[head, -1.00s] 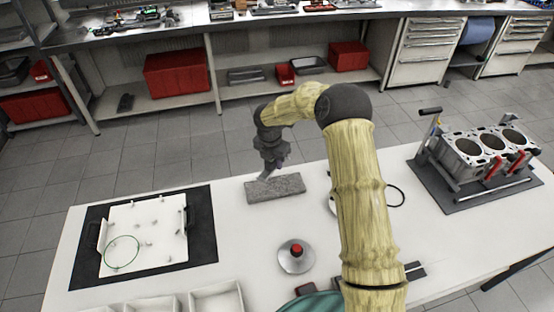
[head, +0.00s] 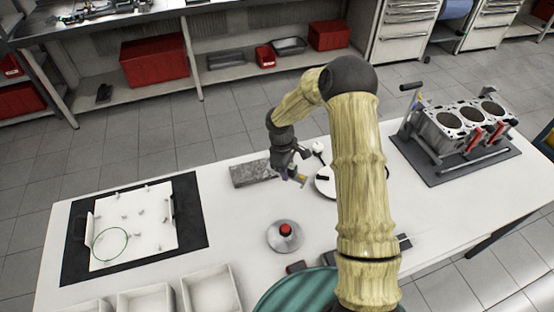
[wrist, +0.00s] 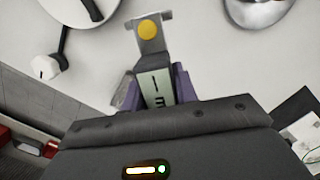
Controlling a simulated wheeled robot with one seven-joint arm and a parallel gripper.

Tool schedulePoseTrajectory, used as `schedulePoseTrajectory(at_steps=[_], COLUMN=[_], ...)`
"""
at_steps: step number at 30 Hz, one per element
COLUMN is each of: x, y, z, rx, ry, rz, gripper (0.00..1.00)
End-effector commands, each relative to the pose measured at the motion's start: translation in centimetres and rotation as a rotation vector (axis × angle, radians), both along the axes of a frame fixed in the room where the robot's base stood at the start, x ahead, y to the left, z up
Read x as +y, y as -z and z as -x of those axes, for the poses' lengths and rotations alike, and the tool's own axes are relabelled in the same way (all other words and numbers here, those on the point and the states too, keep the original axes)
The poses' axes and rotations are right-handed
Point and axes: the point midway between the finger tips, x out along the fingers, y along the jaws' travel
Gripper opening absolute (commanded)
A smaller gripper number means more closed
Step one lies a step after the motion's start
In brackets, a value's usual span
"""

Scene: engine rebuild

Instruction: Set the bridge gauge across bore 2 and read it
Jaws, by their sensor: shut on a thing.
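My gripper (head: 291,174) is shut on a small metal piece, seemingly the bridge gauge (wrist: 156,84). In the wrist view the piece has a pale face with dark marks and a grey end bearing a yellow disc, and it sticks out beyond the purple fingers. In the head view it hangs over the white table, between the grey stone slab and a white round dish. The engine block (head: 437,133) stands at the right with three open bores in a row; the middle bore (head: 470,112) is uncovered. My gripper is well left of the block.
The stone slab (head: 251,173) is bare. The white dish (head: 323,187) is partly behind my arm. A red-knobbed steel disc (head: 272,241) sits nearer. Red clamps (head: 475,139) and a bar flank the block on its dark mat (head: 440,178). A white tray (head: 150,225) lies left.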

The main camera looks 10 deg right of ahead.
Motion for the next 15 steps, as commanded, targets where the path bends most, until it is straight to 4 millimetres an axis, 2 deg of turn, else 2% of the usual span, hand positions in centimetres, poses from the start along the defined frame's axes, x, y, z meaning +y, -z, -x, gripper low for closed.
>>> schedulePoseTrajectory(at_steps=[9, 15], x=[-3.0, -4.1], y=[1.2, 1.7], z=[4.3, 6.3], rx=[0.001, -0.001], ry=[0.630, 0.928], rz=[0.000, -0.001], gripper=[0.00, 0.00])
